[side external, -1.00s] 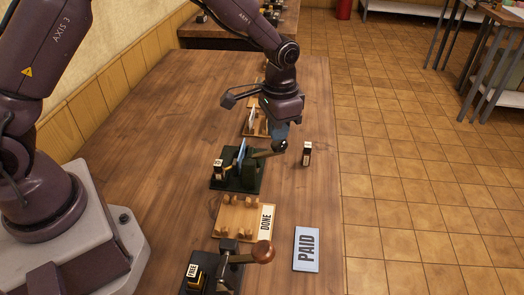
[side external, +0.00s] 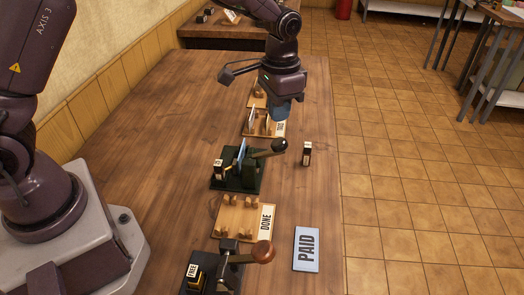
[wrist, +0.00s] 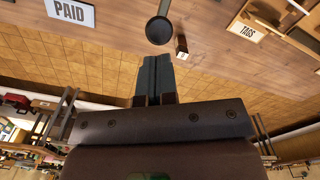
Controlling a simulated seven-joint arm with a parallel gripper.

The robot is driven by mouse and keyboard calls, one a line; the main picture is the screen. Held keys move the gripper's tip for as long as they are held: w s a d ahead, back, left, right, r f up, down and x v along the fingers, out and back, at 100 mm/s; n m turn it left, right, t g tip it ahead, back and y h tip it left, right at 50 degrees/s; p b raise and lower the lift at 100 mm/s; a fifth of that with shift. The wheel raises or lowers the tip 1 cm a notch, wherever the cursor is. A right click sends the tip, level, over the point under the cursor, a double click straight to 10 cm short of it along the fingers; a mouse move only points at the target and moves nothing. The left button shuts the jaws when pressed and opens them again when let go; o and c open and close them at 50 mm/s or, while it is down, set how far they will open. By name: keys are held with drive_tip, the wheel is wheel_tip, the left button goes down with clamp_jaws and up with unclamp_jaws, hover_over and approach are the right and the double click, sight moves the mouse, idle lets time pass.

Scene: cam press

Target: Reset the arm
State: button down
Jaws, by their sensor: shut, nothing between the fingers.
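My gripper (side external: 279,117) hangs above the table, pointing down, with its blue-grey fingers together and empty. It is apart from and above the dark green press (side external: 236,172), whose lever (side external: 262,152) ends in a black knob (side external: 279,146) on the right side. A blue card stands upright in this press. In the wrist view the closed fingers (wrist: 154,76) reach toward the round black knob (wrist: 159,31), with a gap between them.
An empty wooden DONE rack (side external: 240,219), a FREE press (side external: 205,276) with a brown-knobbed lever, and a PAID sign (side external: 307,249) are nearer. A small labelled block (side external: 307,153) stands right. A rack with cards (side external: 263,126) is behind. The table's left side is clear.

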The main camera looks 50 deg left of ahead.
drive_tip(key=shift+r, duration=0.55)
drive_tip(key=s+a+r+n+t, duration=0.1)
drive_tip(key=s+r+t, duration=0.1)
drive_tip(key=s+r, duration=0.3)
drive_tip(key=s+a+r+n+t, duration=0.1)
drive_tip(key=s+r, duration=0.4)
drive_tip(key=s, duration=0.6)
drive_tip(key=s+a+r+n+t, duration=0.1)
drive_tip(key=s+a+r+t, duration=0.1)
drive_tip(key=s+r, duration=0.3)
drive_tip(key=s+a, duration=0.1)
drive_tip(key=s, duration=0.2)
drive_tip(key=shift+t, duration=0.3)
